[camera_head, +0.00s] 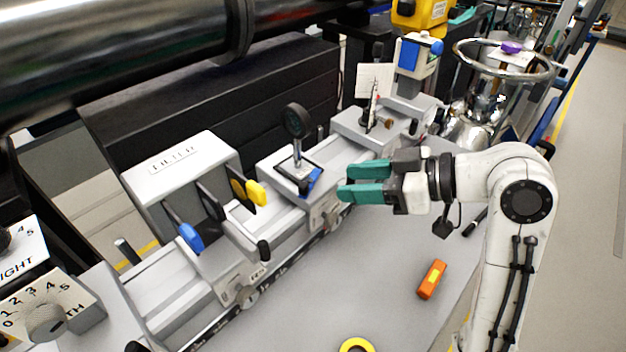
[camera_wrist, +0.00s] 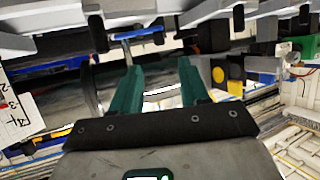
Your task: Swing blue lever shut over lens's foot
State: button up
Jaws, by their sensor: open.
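The lens (camera_head: 296,121) is a dark round ring upright on a thin post, in the middle of the head view. Its foot (camera_head: 293,178) is a small plate on a grey rail carriage. The blue lever (camera_head: 314,181) is at the foot's right edge, on the side facing my gripper; I cannot tell whether it overlaps the foot. My gripper (camera_head: 344,182), with two teal fingers, is open and empty just right of the lever, pointing at it, apparently apart from it. In the wrist view a blue bar (camera_wrist: 138,34), perhaps the lever, shows beyond the open fingers.
A filter box (camera_head: 180,165) with blue and yellow tabs stands left on the rail. Another carriage (camera_head: 370,128) with a card and post stands behind my gripper.

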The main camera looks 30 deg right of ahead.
aim_at(304, 184)
jog(key=x, duration=0.8)
jog(key=shift+w+a+f, duration=0.1)
jog(key=shift+w+a, duration=0.2)
grip_shut()
